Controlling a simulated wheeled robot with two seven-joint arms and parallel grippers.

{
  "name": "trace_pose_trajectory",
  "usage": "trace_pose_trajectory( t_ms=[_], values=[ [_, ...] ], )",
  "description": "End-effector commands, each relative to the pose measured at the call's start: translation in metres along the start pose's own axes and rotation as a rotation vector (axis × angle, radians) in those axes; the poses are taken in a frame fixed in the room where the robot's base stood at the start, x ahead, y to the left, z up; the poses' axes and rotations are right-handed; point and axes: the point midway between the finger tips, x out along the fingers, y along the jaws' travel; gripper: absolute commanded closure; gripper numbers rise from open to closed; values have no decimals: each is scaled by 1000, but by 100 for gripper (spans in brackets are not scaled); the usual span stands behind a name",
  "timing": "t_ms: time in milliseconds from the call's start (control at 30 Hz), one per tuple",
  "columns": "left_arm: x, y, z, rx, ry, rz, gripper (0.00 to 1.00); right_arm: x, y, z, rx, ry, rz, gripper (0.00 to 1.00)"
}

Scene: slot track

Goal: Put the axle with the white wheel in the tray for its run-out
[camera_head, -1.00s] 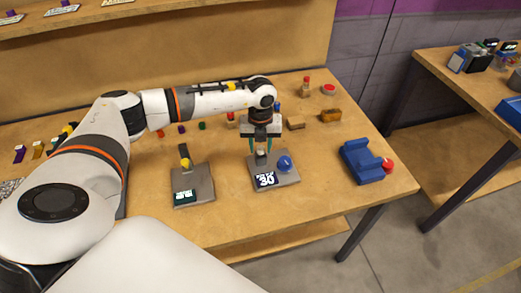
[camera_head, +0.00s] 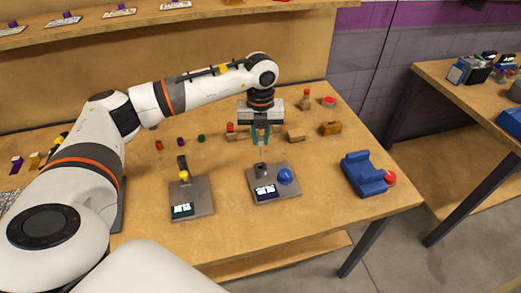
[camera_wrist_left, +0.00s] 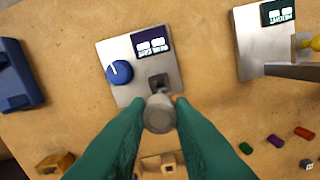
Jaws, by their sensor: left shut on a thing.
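My left gripper (camera_head: 261,141) is shut on a slim axle, held upright just above the grey gauge (camera_head: 268,191) with the blue knob. In the left wrist view, a pale grey-white round end, seemingly the white wheel (camera_wrist_left: 160,114), sits between the green fingertips. In the head view only a thin pale stub shows under the fingers. The gauge's dark socket (camera_head: 261,170) is below, apart from the stub. The gauge display (camera_head: 265,191) is lit, its reading too small to read. White label cards (camera_head: 119,12) stand on the shelf; I cannot tell which marks the tray. My right gripper is not in view.
A second grey gauge (camera_head: 203,201) with a yellow part stands to the left. A blue fixture with a red knob (camera_head: 366,174) is at right. Small coloured parts (camera_head: 180,142) and wooden blocks (camera_head: 295,135) lie behind. The table's front strip is clear.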

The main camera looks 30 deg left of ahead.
Motion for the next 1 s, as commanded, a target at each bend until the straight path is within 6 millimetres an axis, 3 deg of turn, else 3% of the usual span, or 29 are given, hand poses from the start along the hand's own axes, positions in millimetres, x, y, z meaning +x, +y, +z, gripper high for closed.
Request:
trace_pose_trajectory(
  t_ms=[200, 1000],
  values=[
    [-20, 0, 0, 0, 1, 1, 100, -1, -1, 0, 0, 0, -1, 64],
    [-52, 0, 0, 1, 0, 1, 100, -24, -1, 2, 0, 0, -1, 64]
  ],
)
